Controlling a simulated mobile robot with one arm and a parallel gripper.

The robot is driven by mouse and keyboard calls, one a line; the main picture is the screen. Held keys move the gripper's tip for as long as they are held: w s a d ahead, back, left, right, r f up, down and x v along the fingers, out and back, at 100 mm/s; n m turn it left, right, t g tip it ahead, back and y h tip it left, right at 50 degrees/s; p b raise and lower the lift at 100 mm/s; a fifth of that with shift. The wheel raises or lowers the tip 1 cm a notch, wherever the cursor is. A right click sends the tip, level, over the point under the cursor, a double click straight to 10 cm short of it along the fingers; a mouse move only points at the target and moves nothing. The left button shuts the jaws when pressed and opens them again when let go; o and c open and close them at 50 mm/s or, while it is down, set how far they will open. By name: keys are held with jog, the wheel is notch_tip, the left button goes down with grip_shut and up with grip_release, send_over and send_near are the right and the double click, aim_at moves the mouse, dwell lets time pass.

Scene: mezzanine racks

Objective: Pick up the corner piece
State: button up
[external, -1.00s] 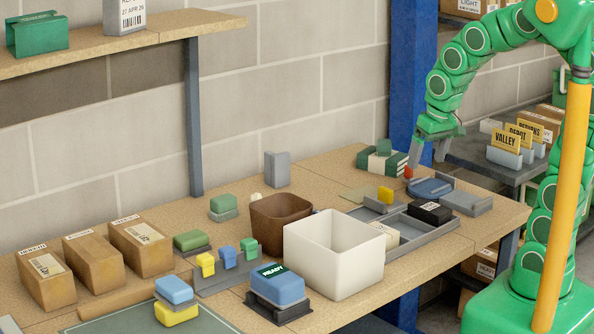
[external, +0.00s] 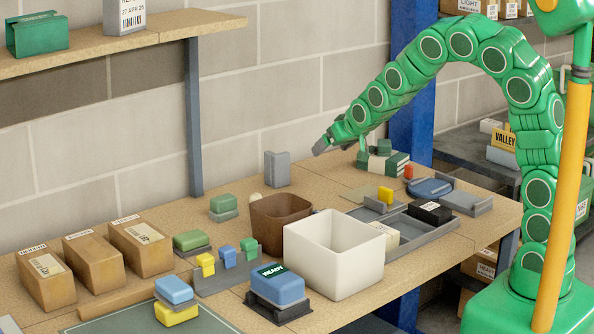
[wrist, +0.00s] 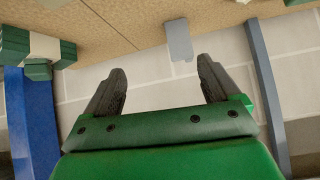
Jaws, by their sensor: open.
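The corner piece looks to be the grey upright angled block (external: 277,169) standing at the back of the bench near the wall. It also shows in the wrist view (wrist: 179,42), beyond my fingertips and slightly right of centre. My gripper (external: 321,147) is to the right of it and a little higher, apart from it. In the wrist view my gripper (wrist: 161,72) is open, with nothing between the two dark fingers.
A brown bin (external: 280,224) and a white bin (external: 333,262) stand in front of the grey block. Green and white stacked blocks (external: 383,162) lie to the right, near the blue post (external: 412,80). A grey shelf post (external: 193,115) stands left.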

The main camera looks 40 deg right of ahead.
aim_at(283, 160)
jog(key=w+a+f+t, duration=0.1)
jog(key=w+f, duration=0.1)
jog(key=w, duration=0.2)
jog(key=w+a+f+t, duration=0.1)
jog(key=w, duration=0.3)
jog(key=w+f+t, duration=0.2)
jog(key=w, duration=0.3)
jog(key=shift+a+f+n+h, duration=0.3)
jog(key=shift+a+f, duration=0.05)
jog(key=shift+a, duration=0.05)
jog(key=shift+x, duration=1.25)
jog(key=shift+w+f, duration=1.05)
jog(key=shift+w, duration=0.1)
jog(key=shift+x, duration=1.1)
jog(key=c, duration=1)
jog(key=shift+r, duration=0.1)
